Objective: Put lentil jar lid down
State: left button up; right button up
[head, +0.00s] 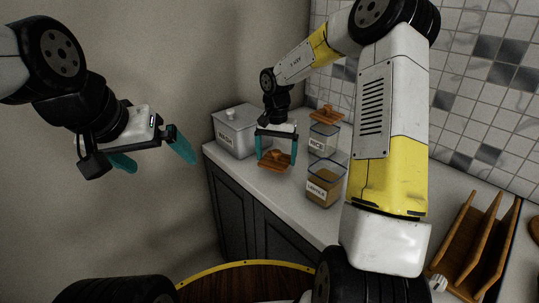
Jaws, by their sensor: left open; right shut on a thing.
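The lentil jar (322,189) is a clear square jar with brown contents and a white label. It stands upright on the counter with its top open. The wooden lentil jar lid (273,167) has a small knob and is left of the jar, apart from it. My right gripper (277,160) points down, with its teal fingers on either side of the lid's knob, shut on it. The lid is level, at or just above the counter; I cannot tell if it touches. My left gripper (153,156) is open and empty, away from the counter at the left.
The pale counter (308,217) runs along the tiled wall. A grey lidded bread box (237,131) stands at its far left end. A rice jar (323,139) with a wooden lid is behind the lentil jar. A wooden rack (474,245) is at the right.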

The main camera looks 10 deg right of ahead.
aim_at(276, 160)
jog(key=shift+f, duration=1.65)
jog(key=shift+f, duration=0.1)
jog(key=o, duration=1.2)
jog(key=shift+o, duration=0.2)
